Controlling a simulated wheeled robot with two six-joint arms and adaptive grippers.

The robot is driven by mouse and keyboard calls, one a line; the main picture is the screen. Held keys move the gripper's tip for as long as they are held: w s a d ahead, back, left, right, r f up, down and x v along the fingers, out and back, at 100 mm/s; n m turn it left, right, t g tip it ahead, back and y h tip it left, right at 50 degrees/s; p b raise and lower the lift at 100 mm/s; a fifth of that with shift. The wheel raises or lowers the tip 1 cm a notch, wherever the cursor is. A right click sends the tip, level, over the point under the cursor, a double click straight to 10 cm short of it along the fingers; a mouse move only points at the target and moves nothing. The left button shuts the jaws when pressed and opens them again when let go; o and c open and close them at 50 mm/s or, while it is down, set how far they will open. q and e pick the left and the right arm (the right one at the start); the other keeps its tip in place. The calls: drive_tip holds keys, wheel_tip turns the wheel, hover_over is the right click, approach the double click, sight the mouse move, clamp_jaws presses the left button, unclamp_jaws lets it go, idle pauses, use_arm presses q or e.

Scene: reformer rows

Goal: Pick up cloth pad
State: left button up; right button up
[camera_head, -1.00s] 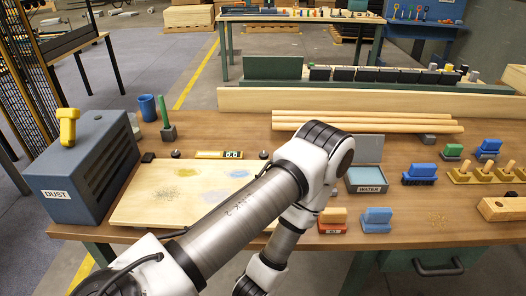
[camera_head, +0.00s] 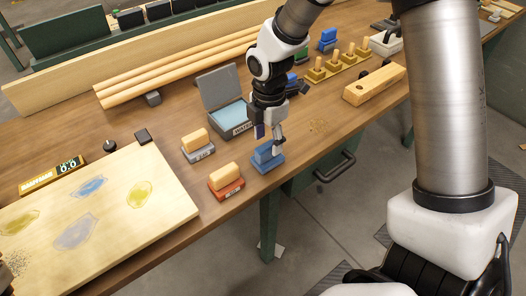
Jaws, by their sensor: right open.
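A blue pad with a raised blue grip (camera_head: 267,158) sits on the wooden table near its front edge; it looks like the cloth pad, though no label is readable on it. My right gripper (camera_head: 270,141) points down directly above it, with its fingers apart and nothing held between them. The fingertips are close to the pad's top, and one finger overlaps its right side in the view. Whether they touch it cannot be told. My left gripper is not in view.
Left of the pad stand a red-based block (camera_head: 226,181) and a grey-based block (camera_head: 197,146), both with wooden tops. An open grey water box (camera_head: 236,128) is behind. A stained board (camera_head: 150,222) lies left, a wooden block (camera_head: 374,86) right.

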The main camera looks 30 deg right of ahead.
sight(268, 145)
wheel_tip(268, 145, down, 4)
drive_tip(key=shift+w+f, duration=0.2)
drive_tip(key=shift+s+r, duration=0.15)
drive_tip(key=shift+c, duration=1.4)
drive_tip(key=shift+s, duration=0.1)
clamp_jaws()
wheel_tip(268, 145, up, 10)
drive_tip(key=shift+p, duration=0.35)
